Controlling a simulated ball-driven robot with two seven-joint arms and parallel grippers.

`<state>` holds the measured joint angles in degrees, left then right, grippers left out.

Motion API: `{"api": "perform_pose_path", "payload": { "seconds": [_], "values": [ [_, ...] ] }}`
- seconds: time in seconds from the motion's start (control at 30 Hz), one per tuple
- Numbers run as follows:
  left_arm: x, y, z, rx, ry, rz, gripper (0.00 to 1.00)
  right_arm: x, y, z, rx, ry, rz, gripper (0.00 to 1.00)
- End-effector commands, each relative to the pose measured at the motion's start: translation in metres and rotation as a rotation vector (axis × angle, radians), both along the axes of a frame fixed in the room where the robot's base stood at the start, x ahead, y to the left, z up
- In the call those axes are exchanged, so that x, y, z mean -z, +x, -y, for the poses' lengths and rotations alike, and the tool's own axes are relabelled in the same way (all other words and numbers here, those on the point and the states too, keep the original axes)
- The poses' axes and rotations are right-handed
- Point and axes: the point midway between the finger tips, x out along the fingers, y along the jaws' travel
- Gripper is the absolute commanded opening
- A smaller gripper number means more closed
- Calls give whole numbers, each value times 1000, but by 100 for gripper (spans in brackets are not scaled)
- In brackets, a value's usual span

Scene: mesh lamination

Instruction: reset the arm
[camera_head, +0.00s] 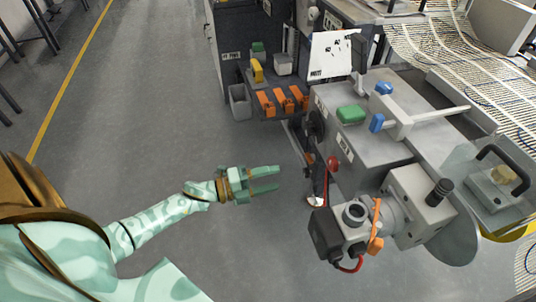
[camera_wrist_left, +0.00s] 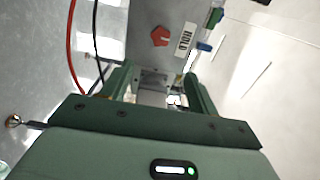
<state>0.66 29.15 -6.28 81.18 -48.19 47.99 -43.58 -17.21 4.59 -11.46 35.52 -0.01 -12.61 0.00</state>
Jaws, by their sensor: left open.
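My left gripper (camera_head: 266,179) is open and empty in the head view, held over the bare grey floor left of the machine. My pale green patterned left arm (camera_head: 155,217) reaches in from the left, stretched toward the machine. In the left wrist view the two green fingers (camera_wrist_left: 158,92) are apart, with nothing between them but the background. My right gripper is in neither view.
The grey machine (camera_head: 375,145) fills the right, with a motor unit (camera_head: 327,234) jutting low at its front. A shelf holds orange clamps (camera_head: 283,101). Mesh (camera_head: 470,70) runs at the far right. Free floor (camera_head: 150,110) lies left.

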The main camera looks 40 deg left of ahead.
Motion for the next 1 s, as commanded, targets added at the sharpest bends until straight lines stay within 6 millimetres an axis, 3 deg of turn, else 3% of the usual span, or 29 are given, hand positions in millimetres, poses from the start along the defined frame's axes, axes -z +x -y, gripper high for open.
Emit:
{"api": "perform_pose_path", "payload": {
  "seconds": [0.5, 0.6, 0.67, 0.77, 0.87, 1.0],
  "values": [
    [0, 0, 0, -2, -9, -8, 60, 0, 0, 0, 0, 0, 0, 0],
    [11, 7, -12, -74, -48, -90, 60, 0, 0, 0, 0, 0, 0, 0],
    [34, 10, -34, -182, -96, -196, 60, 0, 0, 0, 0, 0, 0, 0],
    [99, -7, -70, -425, -221, -439, 60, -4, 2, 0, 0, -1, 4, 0],
    [170, -59, -92, -675, -344, -698, 60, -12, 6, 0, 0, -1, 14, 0],
    [249, -160, -94, -971, -458, -1014, 60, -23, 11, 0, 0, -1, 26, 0]
  ]
}}
